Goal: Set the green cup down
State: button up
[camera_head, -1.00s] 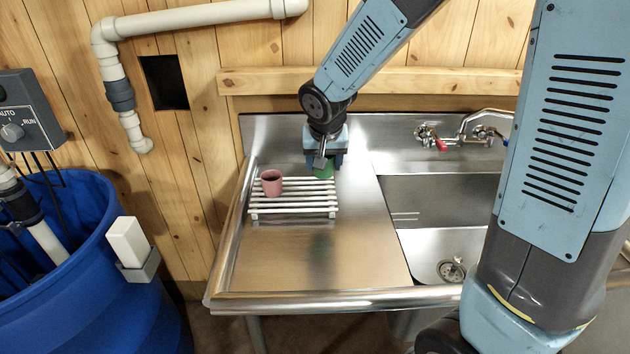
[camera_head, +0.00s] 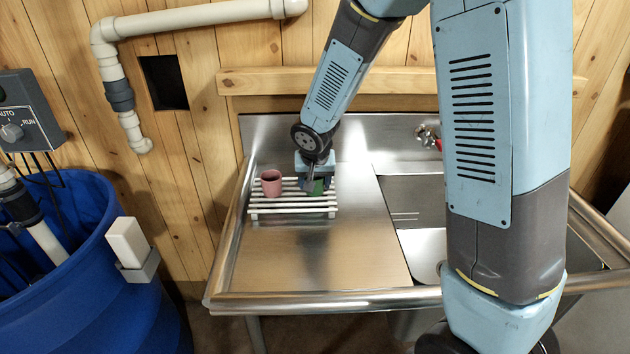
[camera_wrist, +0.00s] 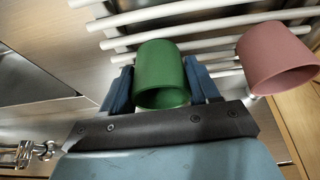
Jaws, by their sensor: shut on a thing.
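The green cup (camera_head: 316,187) is between the fingers of my gripper (camera_head: 313,186), at the right part of a white slatted rack (camera_head: 292,210). In the wrist view the green cup (camera_wrist: 161,75) sits between the two blue fingers (camera_wrist: 162,88), with the rack's white bars (camera_wrist: 165,12) behind it. My gripper is shut on the cup. The cup is low at the rack; whether its base touches the bars I cannot tell. In the head view my gripper hides much of the cup.
A pink cup (camera_head: 271,183) stands on the rack's left part, beside the green cup with a gap; it also shows in the wrist view (camera_wrist: 275,58). The steel drainboard (camera_head: 310,255) in front is clear. The sink (camera_head: 415,210) lies to the right, and a wooden wall stands behind.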

jog(key=o, duration=1)
jog(key=v, duration=1.2)
jog(key=shift+r, duration=0.1)
jog(key=s+d+r, duration=0.8)
jog(key=d+r, duration=0.1)
jog(key=d, duration=0.3)
jog(key=shift+t, duration=0.6)
jog(key=s+d+r, duration=0.1)
jog(key=s+d, duration=0.1)
jog(key=s, duration=0.2)
jog(key=s+d+r, duration=0.1)
jog(key=s+d, duration=0.1)
jog(key=s, duration=0.2)
jog(key=s+d+r, duration=0.1)
jog(key=s+d, duration=0.2)
jog(key=s, duration=0.2)
jog(key=shift+s+r, duration=0.1)
jog(key=shift+r, duration=0.2)
